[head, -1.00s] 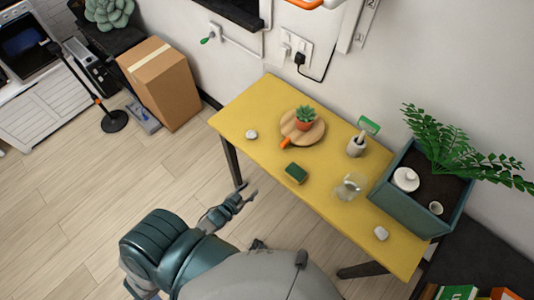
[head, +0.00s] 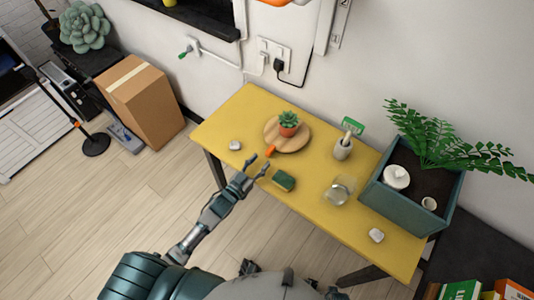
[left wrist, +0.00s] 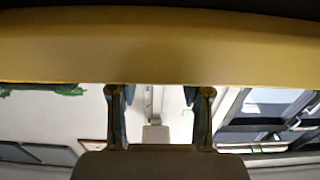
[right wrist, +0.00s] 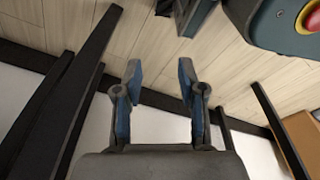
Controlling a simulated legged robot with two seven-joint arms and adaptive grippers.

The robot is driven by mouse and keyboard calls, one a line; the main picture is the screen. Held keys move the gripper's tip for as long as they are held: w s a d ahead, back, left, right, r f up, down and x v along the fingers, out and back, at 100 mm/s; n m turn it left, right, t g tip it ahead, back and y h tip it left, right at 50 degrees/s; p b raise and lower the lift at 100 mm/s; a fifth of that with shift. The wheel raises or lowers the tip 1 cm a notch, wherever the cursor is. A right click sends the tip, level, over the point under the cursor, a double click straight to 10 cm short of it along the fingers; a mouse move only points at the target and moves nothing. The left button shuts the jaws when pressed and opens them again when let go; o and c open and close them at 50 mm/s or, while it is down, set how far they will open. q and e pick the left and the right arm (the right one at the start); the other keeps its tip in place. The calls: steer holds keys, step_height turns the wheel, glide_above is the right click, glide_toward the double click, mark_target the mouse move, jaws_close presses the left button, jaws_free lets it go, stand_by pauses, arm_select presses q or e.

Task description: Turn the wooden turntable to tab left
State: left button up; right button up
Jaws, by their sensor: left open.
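The round wooden turntable (head: 299,143) lies on the yellow table with a small succulent in a terracotta pot (head: 288,124) on it. Its orange tab (head: 270,151) points toward the front left in the head view. My left gripper (head: 256,165) is open and empty at the table's front edge, just short of the tab and apart from it. In the left wrist view, its fingers (left wrist: 160,95) are spread, with the table's edge (left wrist: 160,60) across the top; the turntable is not visible there. My right gripper (right wrist: 160,80) is open and empty, facing floor and table legs.
A green sponge (head: 284,181) lies right of my left gripper and a white lump (head: 235,145) lies left of it. A glass jar (head: 339,191), a brush holder (head: 342,148) and a planter (head: 399,205) stand to the right. The front left tabletop is mostly clear.

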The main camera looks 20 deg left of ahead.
mark_target(266, 154)
arm_select(q)
steer(key=x, duration=0.4)
steer(key=shift+w, duration=0.65)
steer(key=shift+d, duration=0.15)
jaws_close()
